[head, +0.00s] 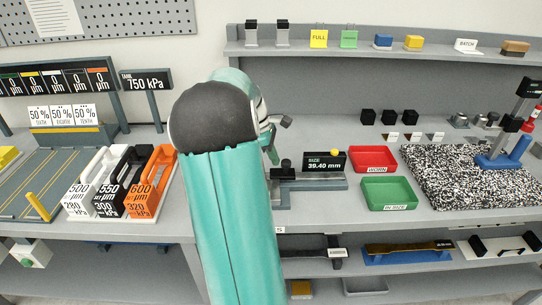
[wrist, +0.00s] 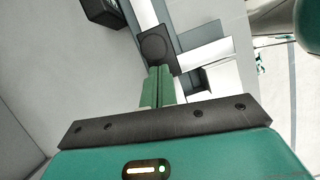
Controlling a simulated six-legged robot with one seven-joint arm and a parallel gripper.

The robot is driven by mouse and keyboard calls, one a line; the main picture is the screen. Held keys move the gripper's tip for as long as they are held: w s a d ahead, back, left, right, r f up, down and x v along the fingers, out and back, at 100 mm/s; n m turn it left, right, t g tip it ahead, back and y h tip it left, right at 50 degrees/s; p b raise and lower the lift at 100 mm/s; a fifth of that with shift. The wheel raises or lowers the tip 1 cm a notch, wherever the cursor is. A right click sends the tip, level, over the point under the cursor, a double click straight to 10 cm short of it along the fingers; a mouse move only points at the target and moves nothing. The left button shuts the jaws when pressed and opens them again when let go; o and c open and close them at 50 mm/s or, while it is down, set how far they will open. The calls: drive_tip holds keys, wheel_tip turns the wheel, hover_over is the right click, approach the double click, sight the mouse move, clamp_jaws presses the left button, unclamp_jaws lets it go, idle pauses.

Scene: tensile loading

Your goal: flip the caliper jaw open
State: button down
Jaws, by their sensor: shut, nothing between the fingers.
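The caliper (head: 320,184) is a grey bar fixture on the bench, with a dark block near its left end and a black display reading "SIZE 39.40 mm" (head: 325,162) behind it. My gripper (head: 273,157) is above the caliper's left end, partly hidden by my arm. In the wrist view my green fingers (wrist: 159,72) are together with nothing between them. Their tips are at the edge of a dark square block with a round face (wrist: 154,46), beside pale bars. I cannot tell whether they touch it, or which part is the jaw.
A red tray (head: 373,153) and a green tray (head: 388,206) lie right of the caliper. A speckled mat (head: 440,190) is farther right. White, black and orange weights (head: 150,185) stand left of my arm. A shelf (head: 380,52) with small blocks runs behind.

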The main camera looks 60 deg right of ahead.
sight(292, 171)
drive_tip(key=shift+s+d, duration=0.4)
drive_tip(key=shift+s, duration=0.45)
drive_tip(key=shift+s+d, duration=0.45)
drive_tip(key=shift+s, duration=0.4)
drive_tip(key=shift+s+d, duration=0.4)
drive_tip(key=shift+s, duration=0.45)
drive_tip(key=w, duration=0.1)
drive_tip(key=w+a, duration=0.1)
drive_tip(key=w, duration=0.2)
drive_tip(key=shift+w+a+r, duration=0.1)
drive_tip(key=shift+w+a, duration=0.15)
drive_tip(key=shift+a, duration=0.05)
drive_tip(key=d+v, duration=0.1)
drive_tip(key=v, duration=0.8)
drive_tip(key=shift+a+r, duration=0.5)
